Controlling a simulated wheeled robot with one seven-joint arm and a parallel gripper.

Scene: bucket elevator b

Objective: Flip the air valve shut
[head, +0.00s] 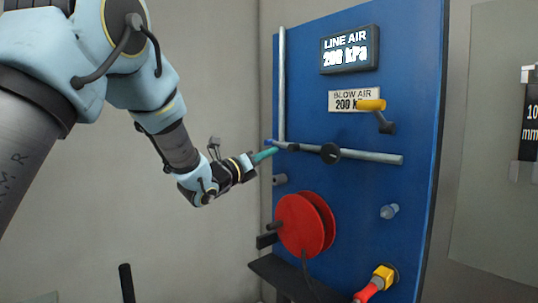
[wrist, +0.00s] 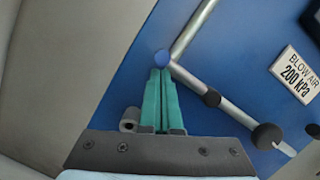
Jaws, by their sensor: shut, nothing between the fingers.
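My gripper (head: 274,151) is shut and empty, its teal fingers together at the left side of the blue panel. In the wrist view the fingertips (wrist: 160,72) are just below a blue round end (wrist: 162,57) at the pipe corner; I cannot tell whether they touch it. A yellow handle (head: 371,105) on a dark mount stands out over the BLOW AIR sign (head: 342,99).
The LINE AIR display (head: 349,51) reads 200 kPa. A vertical pipe (head: 282,85) runs up the panel's left edge. Below my gripper are a red reel (head: 300,225) and a dark ledge (head: 290,280). A yellow and red fitting (head: 383,277) sits at lower right.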

